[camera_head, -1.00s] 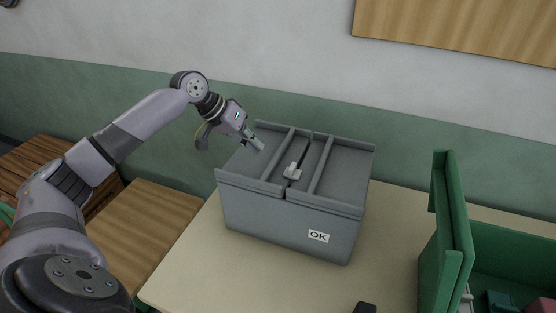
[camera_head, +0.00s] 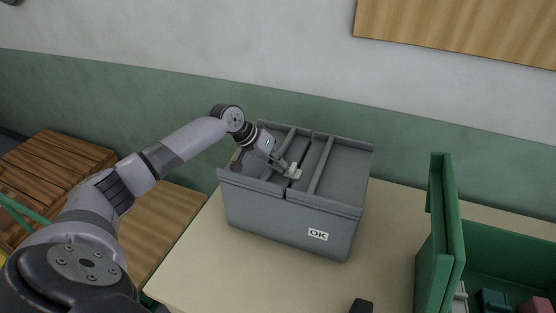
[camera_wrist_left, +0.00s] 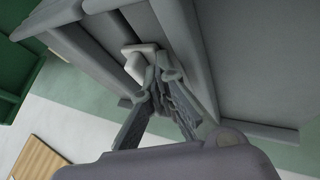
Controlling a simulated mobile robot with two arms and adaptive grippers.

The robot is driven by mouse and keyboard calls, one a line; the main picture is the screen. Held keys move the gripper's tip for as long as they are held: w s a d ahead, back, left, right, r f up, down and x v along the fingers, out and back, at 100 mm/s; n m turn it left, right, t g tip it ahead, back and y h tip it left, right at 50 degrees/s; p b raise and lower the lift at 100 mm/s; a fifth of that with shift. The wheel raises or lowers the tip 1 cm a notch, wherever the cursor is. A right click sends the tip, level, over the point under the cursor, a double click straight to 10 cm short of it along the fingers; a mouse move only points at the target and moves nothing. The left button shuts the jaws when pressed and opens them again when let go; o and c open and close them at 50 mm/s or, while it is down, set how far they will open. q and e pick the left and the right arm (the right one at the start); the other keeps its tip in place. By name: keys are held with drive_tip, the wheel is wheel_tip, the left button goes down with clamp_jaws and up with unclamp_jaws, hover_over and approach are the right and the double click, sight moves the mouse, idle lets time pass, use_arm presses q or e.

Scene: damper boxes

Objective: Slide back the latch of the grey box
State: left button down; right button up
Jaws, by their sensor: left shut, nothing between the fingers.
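The grey box (camera_head: 285,222) stands shut on the table, with an "OK" label on its front. Its pale latch (camera_head: 293,171) sits on the lid, at the slot between the raised ribs, near the front edge. My left gripper (camera_head: 284,166) is shut and empty, low over the lid with its fingertips right beside the latch. In the left wrist view the latch (camera_wrist_left: 139,62) shows just beyond the closed fingertips (camera_wrist_left: 160,80); they look close to or touching it, I cannot tell which.
A green box (camera_head: 437,245) with its lid raised stands to the right and holds small parts. The light table (camera_head: 385,235) is bare between the boxes. A wall is behind, and wooden crates (camera_head: 62,165) are at the left.

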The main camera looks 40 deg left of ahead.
sight(300, 172)
use_arm(q)
drive_tip(key=shift+d+r, duration=0.1)
drive_tip(key=shift+d, duration=0.15)
drive_tip(key=d+p, duration=0.1)
drive_tip(key=w+d+p, duration=0.1)
drive_tip(key=d, duration=0.1)
drive_tip(key=shift+d, duration=0.3)
use_arm(e)
wheel_tip(300, 172, up, 2)
drive_tip(key=shift+w+d+r, duration=0.1)
drive_tip(key=shift+w+d, duration=0.05)
